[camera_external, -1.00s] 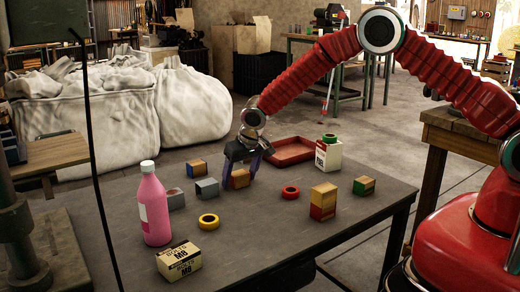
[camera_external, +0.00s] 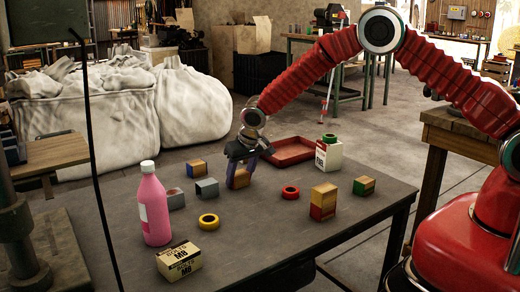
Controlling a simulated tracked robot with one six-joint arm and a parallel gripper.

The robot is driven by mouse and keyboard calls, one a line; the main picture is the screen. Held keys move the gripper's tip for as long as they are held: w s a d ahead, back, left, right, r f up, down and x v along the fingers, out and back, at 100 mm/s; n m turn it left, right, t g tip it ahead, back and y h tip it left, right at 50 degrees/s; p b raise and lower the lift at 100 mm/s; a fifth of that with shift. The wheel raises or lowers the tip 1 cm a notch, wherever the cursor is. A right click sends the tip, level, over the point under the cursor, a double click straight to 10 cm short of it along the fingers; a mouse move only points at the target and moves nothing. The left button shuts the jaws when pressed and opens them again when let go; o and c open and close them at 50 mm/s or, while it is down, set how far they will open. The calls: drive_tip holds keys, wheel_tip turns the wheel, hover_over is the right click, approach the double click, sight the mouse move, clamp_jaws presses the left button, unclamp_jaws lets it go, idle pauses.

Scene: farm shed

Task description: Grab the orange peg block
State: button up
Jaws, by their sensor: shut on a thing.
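The orange peg block (camera_external: 241,180), a small block with an orange-brown face, is on the dark table near its middle. My gripper (camera_external: 241,172) points down over it, with one dark finger on each side, and is shut on it. The fingers cover the block's sides and part of its top. I cannot tell whether its underside touches the table.
A wood-and-blue block (camera_external: 196,168) and a grey block (camera_external: 206,188) stand to the left. A yellow ring (camera_external: 209,225), red ring (camera_external: 290,197), block stack (camera_external: 323,212), pink bottle (camera_external: 155,215) and bolt box (camera_external: 179,270) surround open tabletop. A red tray (camera_external: 293,159) lies behind.

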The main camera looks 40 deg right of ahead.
sight(240, 173)
wheel_tip(240, 173, up, 10)
idle(0.6)
idle(0.5)
